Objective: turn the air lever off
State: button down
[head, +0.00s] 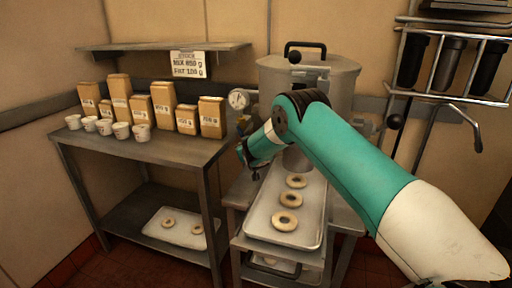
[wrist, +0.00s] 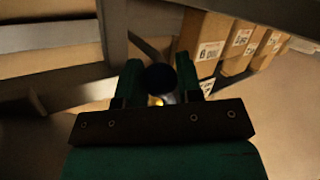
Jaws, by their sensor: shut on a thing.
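My gripper (head: 243,158) reaches left past the front of the big steel pot (head: 335,85), below a round dial gauge (head: 239,99). In the wrist view my gripper (wrist: 161,82) has its two green fingers on either side of a dark round knob (wrist: 161,78) and is shut on it. A small brassy glint shows just under the knob. I take the knob to be the end of the air lever; the lever's arm is hidden behind it, so its angle cannot be told. In the head view my gripper and arm cover that spot.
Several brown paper bags (head: 163,104) and white cups (head: 141,133) stand on the steel table at left. A tray with rings of dough (head: 285,221) lies below my arm. Another tray (head: 184,228) rests on the table's lower shelf. Dark cylinders (head: 450,62) hang in a rack at right.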

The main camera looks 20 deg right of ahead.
jog(key=shift+s+d+r+n+g+h, duration=0.6)
jog(key=shift+r+n+g, duration=0.2)
jog(key=shift+n+g, duration=0.15)
jog(key=shift+s+d+r+n+g+h, duration=0.45)
jog(key=shift+d+r+n+g, duration=0.2)
jog(key=shift+r+n+g, duration=0.25)
jog(key=c, duration=0.8)
grip_release()
jog(key=shift+f, duration=0.1)
jog(key=shift+s, duration=0.1)
jog(key=b+v, duration=0.3)
jog(key=v, duration=1.4)
jog(key=shift+s, duration=0.25)
